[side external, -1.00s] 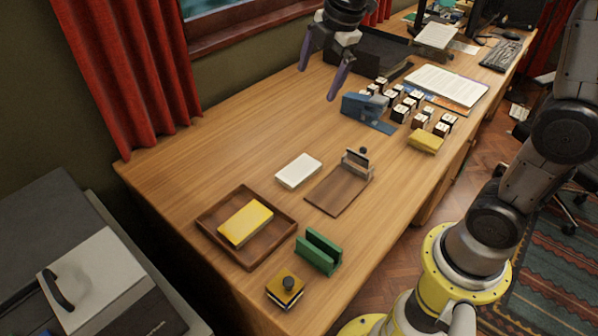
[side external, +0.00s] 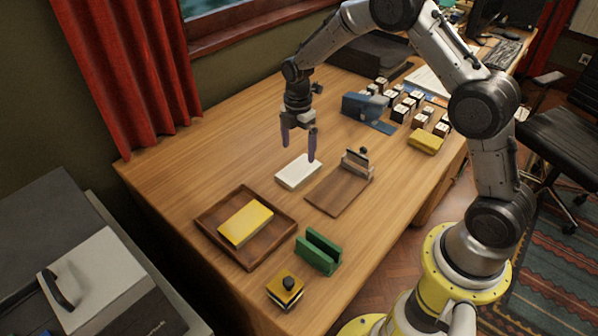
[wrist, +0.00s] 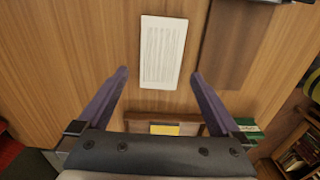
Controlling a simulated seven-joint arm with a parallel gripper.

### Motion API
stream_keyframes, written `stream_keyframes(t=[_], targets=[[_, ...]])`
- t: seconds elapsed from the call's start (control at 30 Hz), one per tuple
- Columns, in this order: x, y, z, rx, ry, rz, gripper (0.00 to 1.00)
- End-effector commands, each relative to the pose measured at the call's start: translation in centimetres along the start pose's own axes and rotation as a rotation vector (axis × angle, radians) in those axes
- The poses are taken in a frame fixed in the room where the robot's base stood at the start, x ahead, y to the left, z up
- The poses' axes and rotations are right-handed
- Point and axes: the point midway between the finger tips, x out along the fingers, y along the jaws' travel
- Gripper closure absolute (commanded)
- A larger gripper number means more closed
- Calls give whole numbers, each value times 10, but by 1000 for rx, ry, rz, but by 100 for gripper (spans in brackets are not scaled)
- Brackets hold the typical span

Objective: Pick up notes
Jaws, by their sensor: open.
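A white block of notes (side external: 298,172) lies flat on the wooden desk, between the wooden tray and the brown clipboard-like board. In the wrist view the notes (wrist: 163,52) show faint lines and lie ahead of the fingertips, roughly centred between them. A yellow block (side external: 246,223) lies in the tray; its edge also shows in the wrist view (wrist: 164,129). Another yellow block (side external: 425,142) lies at the right desk edge. My gripper (side external: 299,158) is open and empty, pointing down above the white notes. It also shows in the wrist view (wrist: 159,72), fingers apart and touching nothing.
The wooden tray (side external: 264,261) is at front left. The brown board with an upright clip (side external: 335,194) lies right of the notes. A green holder (side external: 319,252) and black-knobbed yellow item (side external: 285,290) stand in front. A blue holder (side external: 364,107) and several small blocks stand behind.

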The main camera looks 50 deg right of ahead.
Motion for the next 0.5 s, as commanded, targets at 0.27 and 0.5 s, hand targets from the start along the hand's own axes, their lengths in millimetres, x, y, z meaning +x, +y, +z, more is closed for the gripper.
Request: stream_keyframes(t=[0.27, 0.5], targets=[[24, 0, 0, 0, 0, 0, 0], [56, -3, 2, 0, 0, -4, 0]])
